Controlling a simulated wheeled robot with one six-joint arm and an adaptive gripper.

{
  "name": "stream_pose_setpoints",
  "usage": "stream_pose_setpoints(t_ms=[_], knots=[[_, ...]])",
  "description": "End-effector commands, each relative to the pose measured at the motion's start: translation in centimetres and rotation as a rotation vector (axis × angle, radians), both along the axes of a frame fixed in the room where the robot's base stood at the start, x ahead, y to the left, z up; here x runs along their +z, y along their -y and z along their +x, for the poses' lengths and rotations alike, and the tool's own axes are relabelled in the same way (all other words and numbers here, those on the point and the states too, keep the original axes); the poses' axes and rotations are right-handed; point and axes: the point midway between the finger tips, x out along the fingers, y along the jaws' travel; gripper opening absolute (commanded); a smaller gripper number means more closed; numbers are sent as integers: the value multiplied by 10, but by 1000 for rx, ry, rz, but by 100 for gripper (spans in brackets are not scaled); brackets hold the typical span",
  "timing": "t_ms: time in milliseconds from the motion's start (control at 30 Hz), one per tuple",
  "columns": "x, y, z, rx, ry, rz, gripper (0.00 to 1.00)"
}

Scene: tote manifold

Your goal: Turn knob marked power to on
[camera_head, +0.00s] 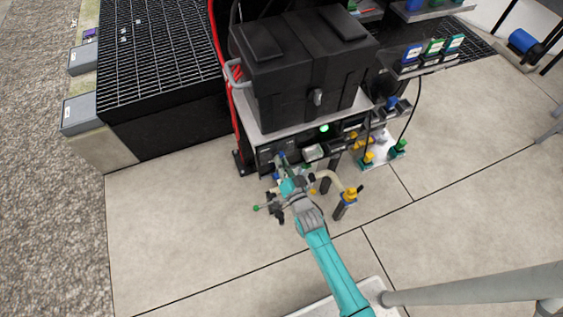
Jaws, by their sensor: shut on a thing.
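My gripper (283,163) is at the end of the teal and grey arm. It reaches up to the dark control panel (267,158) under the black case and is shut on a small knob at the panel's front. A bit of blue shows at the fingertips, but the fingers hide most of the knob. The power marking and the knob's pointer are too small or hidden to read. A green light (324,128) glows on the panel's right part.
A large black case (305,65) sits on the grey shelf above the panel. Pipes with a yellow valve (350,193) stand right of my arm. A red post (238,130) and a dark grated platform (155,60) are on the left. The floor at front left is clear.

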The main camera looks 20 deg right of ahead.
Motion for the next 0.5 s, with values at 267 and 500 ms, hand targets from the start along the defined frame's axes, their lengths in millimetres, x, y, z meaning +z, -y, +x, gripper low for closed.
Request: stream_pose_setpoints(t_ms=[267, 500], knots=[[0, 0, 0, 0, 0, 122, 0], [0, 0, 0, 0, 0, 161, 0]])
